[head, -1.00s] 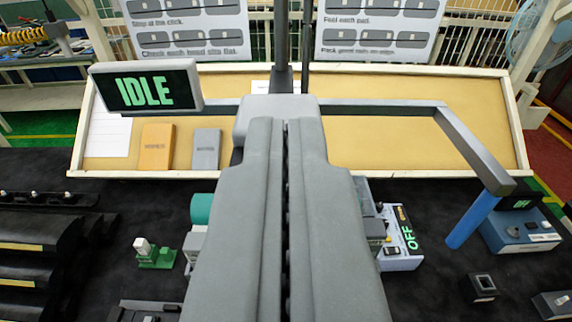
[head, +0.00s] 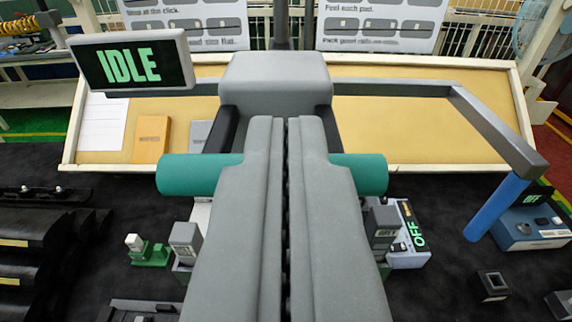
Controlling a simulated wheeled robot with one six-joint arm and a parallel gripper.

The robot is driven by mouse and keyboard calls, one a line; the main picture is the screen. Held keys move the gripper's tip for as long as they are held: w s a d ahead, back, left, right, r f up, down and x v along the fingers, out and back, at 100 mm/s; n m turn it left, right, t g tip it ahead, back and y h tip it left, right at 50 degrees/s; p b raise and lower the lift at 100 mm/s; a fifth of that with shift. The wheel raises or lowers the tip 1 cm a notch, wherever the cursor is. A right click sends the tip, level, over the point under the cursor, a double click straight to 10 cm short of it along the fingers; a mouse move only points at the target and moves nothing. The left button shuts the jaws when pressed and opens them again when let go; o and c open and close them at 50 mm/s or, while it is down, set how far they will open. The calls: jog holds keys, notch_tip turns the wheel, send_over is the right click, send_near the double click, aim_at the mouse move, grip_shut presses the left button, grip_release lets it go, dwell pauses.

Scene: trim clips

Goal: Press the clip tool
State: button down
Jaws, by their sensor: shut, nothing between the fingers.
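I take the clip tool to be the grey head (head: 276,85) with teal grips on both sides, the left one (head: 200,174) and the right one (head: 362,174). It stands upright in the middle, with a dark screen reading IDLE (head: 130,62) on its left. A grey bar reaches right from it to a blue handle (head: 495,208). My gripper (head: 286,122) is shut and empty, its two grey fingers side by side over the middle of the tool. They hide the part between the teal grips, so I cannot tell whether they touch it.
A box reading OFF (head: 408,240) sits right of my fingers, and a blue control box (head: 530,232) farther right. A small green fixture (head: 150,253) and dark curved trim parts (head: 40,240) lie left. A tan sloped board (head: 420,130) stands behind.

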jog(key=shift+f, duration=0.1)
notch_tip(320, 180, down, 22)
dwell(0.8)
dwell(0.3)
jog(key=s+r, duration=0.5)
jog(key=s, duration=0.6)
dwell(0.4)
dwell(0.4)
